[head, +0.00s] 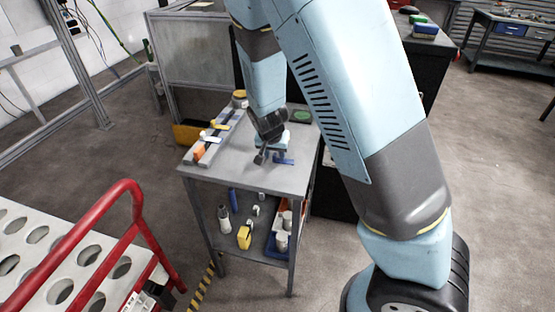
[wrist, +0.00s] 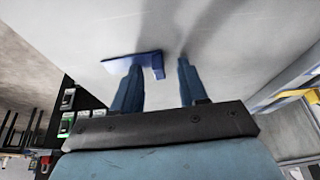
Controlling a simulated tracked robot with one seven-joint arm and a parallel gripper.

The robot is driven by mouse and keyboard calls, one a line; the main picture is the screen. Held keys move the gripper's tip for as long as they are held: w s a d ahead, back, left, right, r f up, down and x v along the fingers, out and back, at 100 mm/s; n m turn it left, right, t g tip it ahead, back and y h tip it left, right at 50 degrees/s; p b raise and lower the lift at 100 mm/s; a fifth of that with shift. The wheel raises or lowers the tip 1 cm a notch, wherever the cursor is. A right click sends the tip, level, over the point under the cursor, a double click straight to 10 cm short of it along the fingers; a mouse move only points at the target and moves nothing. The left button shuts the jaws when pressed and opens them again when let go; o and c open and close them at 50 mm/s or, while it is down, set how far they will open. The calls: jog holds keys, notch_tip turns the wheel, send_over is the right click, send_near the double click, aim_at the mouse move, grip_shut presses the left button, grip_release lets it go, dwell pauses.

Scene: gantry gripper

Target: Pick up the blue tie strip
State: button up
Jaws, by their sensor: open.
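The blue tie strip (head: 284,161) lies on the grey top of the small workbench (head: 250,174), near its right side. In the wrist view the strip (wrist: 118,60) is a flat blue bar with a short bent end. My gripper (head: 268,156) is low over the bench top, close beside the strip. In the wrist view my gripper (wrist: 160,66) is open, with its two fingers apart. The left finger covers part of the strip, and the bent end shows between the fingers. I cannot tell whether a finger touches it.
On the bench's left edge lies a rail with orange, white and yellow clamps (head: 208,137). A yellow-topped tin (head: 239,98) and a green round item (head: 302,116) stand behind. The lower shelf holds bottles and a blue bin (head: 272,246). A red-railed cart (head: 128,190) stands front left.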

grip_shut()
jog(key=shift+r, duration=0.15)
dwell(0.4)
